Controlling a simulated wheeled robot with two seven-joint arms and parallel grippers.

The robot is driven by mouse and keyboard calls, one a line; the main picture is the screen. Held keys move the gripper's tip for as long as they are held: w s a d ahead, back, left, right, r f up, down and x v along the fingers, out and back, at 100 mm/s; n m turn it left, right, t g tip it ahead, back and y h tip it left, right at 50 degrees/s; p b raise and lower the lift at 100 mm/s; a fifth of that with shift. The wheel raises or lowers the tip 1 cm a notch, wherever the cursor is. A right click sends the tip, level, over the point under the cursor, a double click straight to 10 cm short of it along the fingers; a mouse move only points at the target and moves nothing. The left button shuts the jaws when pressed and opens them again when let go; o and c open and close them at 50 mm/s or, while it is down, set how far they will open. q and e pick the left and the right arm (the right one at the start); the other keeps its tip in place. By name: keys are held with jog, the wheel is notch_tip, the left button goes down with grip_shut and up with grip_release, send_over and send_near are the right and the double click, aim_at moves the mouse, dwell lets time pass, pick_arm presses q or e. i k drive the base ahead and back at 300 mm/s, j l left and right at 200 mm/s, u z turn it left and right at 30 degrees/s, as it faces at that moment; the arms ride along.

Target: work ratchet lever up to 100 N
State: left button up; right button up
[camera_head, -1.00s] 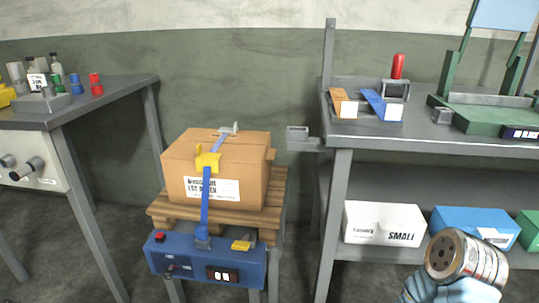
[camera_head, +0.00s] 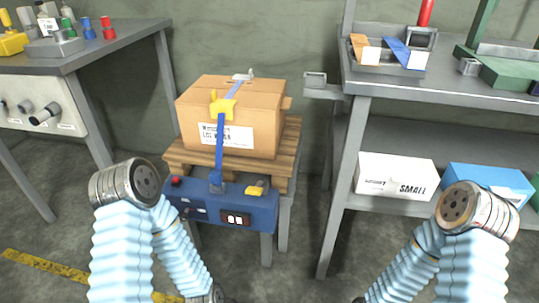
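A cardboard box (camera_head: 259,98) with a white label sits on a wooden pallet (camera_head: 283,166). A blue strap (camera_head: 220,148) runs over its top and down its front to a blue unit (camera_head: 208,203). A yellow buckle-like part (camera_head: 221,105) sits on the strap at the box's upper front edge. A small yellow part (camera_head: 256,188) is on top of the blue unit; I cannot tell which yellow part is the ratchet lever. The unit has a small dark display (camera_head: 236,219), too small to read surely. My arms flank the stand in pale blue sleeves; both grippers are out of view.
A bench with bottles (camera_head: 88,50) stands at left. A grey shelf table (camera_head: 450,92) at right holds a tray (camera_head: 387,69) with orange and blue pieces. A white box (camera_head: 395,178) and a blue box (camera_head: 488,186) sit below. Yellow floor tape (camera_head: 50,272) shows at lower left.

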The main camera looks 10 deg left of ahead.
aim_at(256, 191)
jog(key=k+l, duration=0.15)
jog(key=k, duration=0.2)
jog(key=k+l, duration=0.15)
jog(key=k, duration=0.2)
jog(key=k+l, duration=0.2)
jog(key=k, duration=0.15)
